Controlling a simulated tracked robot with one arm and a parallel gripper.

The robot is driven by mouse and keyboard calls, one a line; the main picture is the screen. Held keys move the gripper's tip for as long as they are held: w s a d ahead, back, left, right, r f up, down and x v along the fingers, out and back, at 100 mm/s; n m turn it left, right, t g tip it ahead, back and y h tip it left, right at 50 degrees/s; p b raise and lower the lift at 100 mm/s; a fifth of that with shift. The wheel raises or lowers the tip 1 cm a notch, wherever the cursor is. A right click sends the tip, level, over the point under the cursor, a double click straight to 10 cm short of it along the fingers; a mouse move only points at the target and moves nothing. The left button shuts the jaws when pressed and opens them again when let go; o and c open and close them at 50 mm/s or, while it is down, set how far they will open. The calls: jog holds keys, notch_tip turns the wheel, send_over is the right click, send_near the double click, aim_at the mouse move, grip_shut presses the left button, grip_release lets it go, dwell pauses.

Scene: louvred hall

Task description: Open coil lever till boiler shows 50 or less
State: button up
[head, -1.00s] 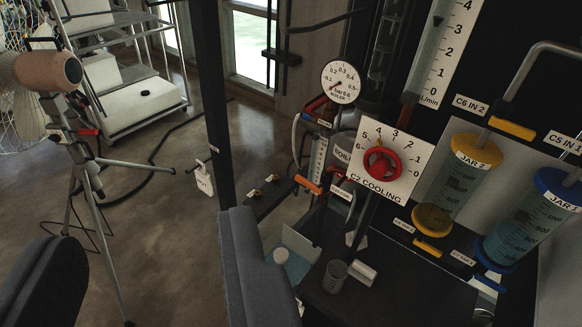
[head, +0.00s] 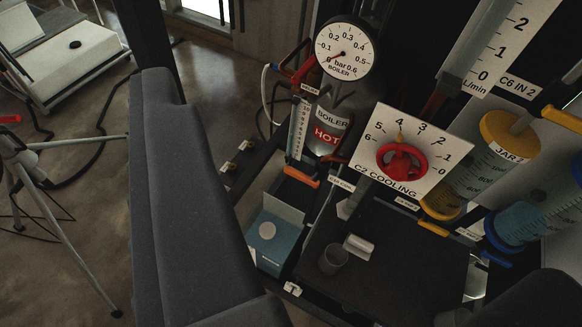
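An orange lever (head: 301,177) lies below the boiler, with a small label (head: 341,184) to its right, too small to read surely; it may be the coil lever. The silver boiler (head: 343,101) bears a red HOT sign (head: 327,135). A thermometer scale (head: 299,128) stands left of it; its reading is too small to tell. The round bar gauge (head: 346,48) above has its needle near the low end. Two grey padded parts, seemingly my gripper (head: 375,195), stand wide apart at left and lower right, with nothing held between them. They appear nearer the camera than the bench.
A red C2 COOLING wheel (head: 401,162) sits on a white dial right of the boiler. Yellow JAR 2 (head: 510,135) and a blue jar (head: 520,222) stand further right. A tripod (head: 50,235) stands at left.

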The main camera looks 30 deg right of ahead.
aim_at(293, 176)
jog(key=w+a+f+m+t+b, duration=0.1)
jog(key=w+a+f+m+b, duration=0.15)
jog(key=w+f, duration=0.35)
jog(key=w+a+f+m+t+b, duration=0.1)
jog(key=w+a+f+m+b, duration=0.15)
jog(key=w+f+m, duration=0.35)
jog(key=w+d+f+m+h+b, duration=0.45)
jog(key=w+f+m, duration=0.35)
jog(key=f, duration=0.5)
jog(key=s+d+f+m+g+h+b, duration=0.25)
jog(key=d+f+m+h, duration=0.35)
jog(key=f, duration=0.4)
jog(key=s+d+f+m+g+h+b, duration=0.1)
jog(key=d+f+m+g+h, duration=0.3)
jog(key=d+f+m, duration=0.35)
jog(key=shift+n, duration=0.8)
jog(key=w+d, duration=0.1)
jog(key=d, duration=0.1)
jog(key=w+d+f, duration=0.1)
jog(key=w+d, duration=0.1)
jog(key=w+d+f+p, duration=0.1)
jog(key=d, duration=0.1)
jog(key=shift+w+d, duration=0.15)
jog(key=shift+w, duration=0.1)
jog(key=shift+x, duration=0.8)
